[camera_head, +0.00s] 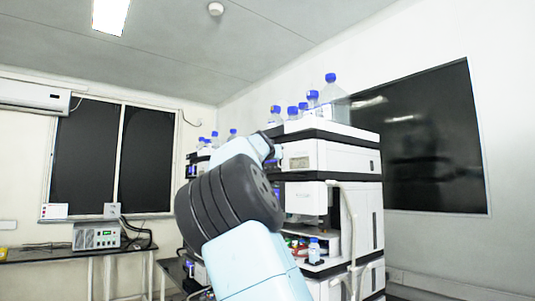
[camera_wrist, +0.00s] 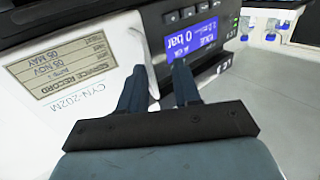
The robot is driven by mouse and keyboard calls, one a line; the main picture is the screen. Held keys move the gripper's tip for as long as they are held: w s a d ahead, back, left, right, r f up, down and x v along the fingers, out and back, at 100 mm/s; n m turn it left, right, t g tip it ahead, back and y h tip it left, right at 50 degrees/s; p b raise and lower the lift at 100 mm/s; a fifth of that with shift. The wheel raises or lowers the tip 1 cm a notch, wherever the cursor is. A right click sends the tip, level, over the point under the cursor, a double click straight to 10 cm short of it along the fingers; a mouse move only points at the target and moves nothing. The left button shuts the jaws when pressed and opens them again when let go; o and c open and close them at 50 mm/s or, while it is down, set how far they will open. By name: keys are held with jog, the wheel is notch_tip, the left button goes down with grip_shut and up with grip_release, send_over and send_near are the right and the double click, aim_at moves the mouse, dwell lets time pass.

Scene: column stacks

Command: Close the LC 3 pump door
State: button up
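In the wrist view, my gripper (camera_wrist: 160,68) has its two dark fingers apart, with no object clearly held between them. A white panel (camera_wrist: 95,112), perhaps the pump door, lies left of and behind the fingers; its edge runs close to the left finger. It carries a record label (camera_wrist: 62,66) and the printing CYN-202M, seen upside down. Beyond the fingertips is a dark strip with a lit blue display (camera_wrist: 192,38) reading 0 bar. In the head view, my arm hides the gripper.
In the head view, a white instrument stack (camera_head: 345,157) stands right of my arm, with blue-capped bottles (camera_head: 333,100) on top. A curved white part (camera_head: 350,235) projects from its front. A bench with a grey box (camera_head: 96,236) stands at the left.

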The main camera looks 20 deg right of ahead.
jog(key=v, duration=1)
jog(key=shift+s+a, duration=0.25)
dwell(0.4)
